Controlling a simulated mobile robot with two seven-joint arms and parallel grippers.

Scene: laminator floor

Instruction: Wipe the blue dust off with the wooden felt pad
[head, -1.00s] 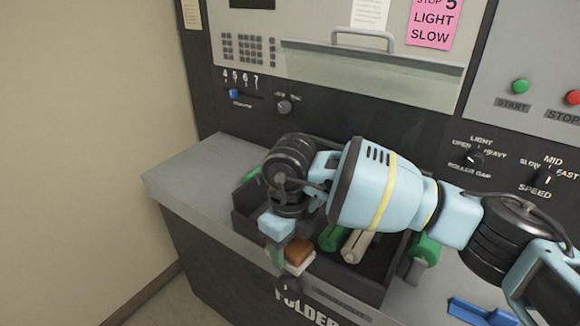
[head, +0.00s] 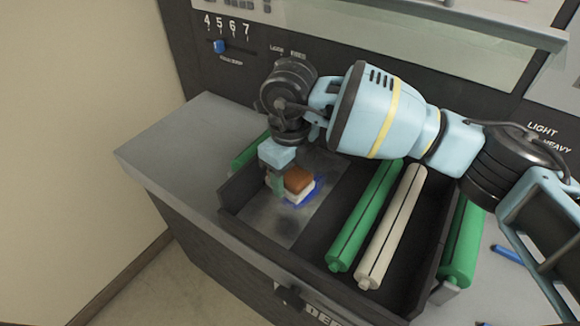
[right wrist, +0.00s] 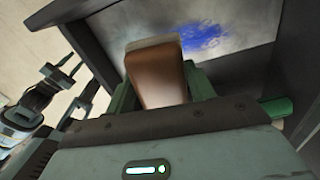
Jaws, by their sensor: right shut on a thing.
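The wooden felt pad (head: 299,181) has a brown wooden top and a white felt underside. My right gripper (head: 282,179) is shut on it, and the pad's brown side also shows in the right wrist view (right wrist: 156,76). In the head view the pad is over the grey plate in the dark tray. The blue dust (head: 312,196) shows around the pad's right and lower edges. It is also a blue patch on the cloudy plate in the right wrist view (right wrist: 203,38). Whether the felt touches the plate I cannot tell.
The dark tray (head: 263,236) has raised walls around the plate. A green roller (head: 365,215) and a cream roller (head: 391,228) lie right of the plate. Another green roller (head: 462,243) is outside the right wall.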

